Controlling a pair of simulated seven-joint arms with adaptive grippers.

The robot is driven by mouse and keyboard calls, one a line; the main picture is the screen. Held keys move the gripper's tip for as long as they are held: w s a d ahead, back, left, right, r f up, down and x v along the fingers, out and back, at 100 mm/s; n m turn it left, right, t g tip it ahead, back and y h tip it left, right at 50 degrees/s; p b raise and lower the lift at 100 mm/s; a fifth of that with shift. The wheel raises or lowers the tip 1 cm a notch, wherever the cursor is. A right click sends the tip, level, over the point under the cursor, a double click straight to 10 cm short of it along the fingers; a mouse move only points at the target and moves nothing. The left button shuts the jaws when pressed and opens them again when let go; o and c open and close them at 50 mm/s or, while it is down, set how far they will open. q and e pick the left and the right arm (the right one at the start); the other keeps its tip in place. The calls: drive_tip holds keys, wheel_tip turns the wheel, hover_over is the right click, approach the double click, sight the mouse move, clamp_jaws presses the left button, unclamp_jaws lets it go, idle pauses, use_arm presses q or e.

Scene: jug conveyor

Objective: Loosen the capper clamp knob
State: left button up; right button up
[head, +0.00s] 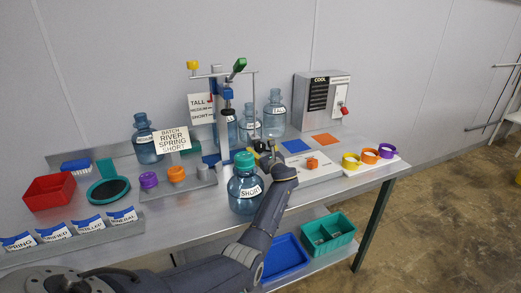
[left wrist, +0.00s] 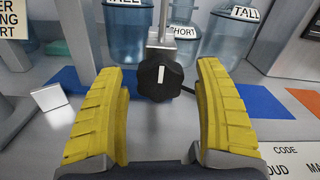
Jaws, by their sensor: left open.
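The capper (head: 226,110) stands at the back middle of the bench, with a blue column, a cross rod and a green handle on top. In the left wrist view its black lobed knob (left wrist: 160,77) with a white line mark hangs on a metal rod. The white line is upright. My left gripper (head: 268,150) is open at the capper's right side. In the left wrist view its two yellow fingers (left wrist: 161,72) stand on both sides of the knob, with a visible gap on each side. The knob is hard to make out in the head view.
A green-capped jug marked SHORT (head: 245,188) stands in front, beside my forearm. Several blue jugs (head: 274,115) stand behind the capper. A cooler box (head: 322,98) is at the back right. Coloured rings (head: 369,156) lie on a white tray at right. A red bin (head: 49,191) is at left.

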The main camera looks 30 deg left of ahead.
use_arm(q)
drive_tip(key=c, duration=1.3)
drive_tip(key=shift+o, duration=0.2)
drive_tip(key=shift+n, duration=0.3)
drive_tip(key=n, duration=0.5)
drive_tip(key=shift+d+n, duration=0.1)
drive_tip(key=shift+n, duration=0.3)
drive_tip(key=n, duration=0.5)
drive_tip(key=shift+w+r, duration=0.1)
drive_tip(key=shift+r, duration=0.05)
drive_tip(key=n, duration=0.6)
drive_tip(key=shift+r+n, duration=0.15)
drive_tip(key=shift+n, duration=0.25)
drive_tip(key=n, duration=0.5)
drive_tip(key=shift+r+n, duration=0.1)
drive_tip(key=shift+n, duration=0.3)
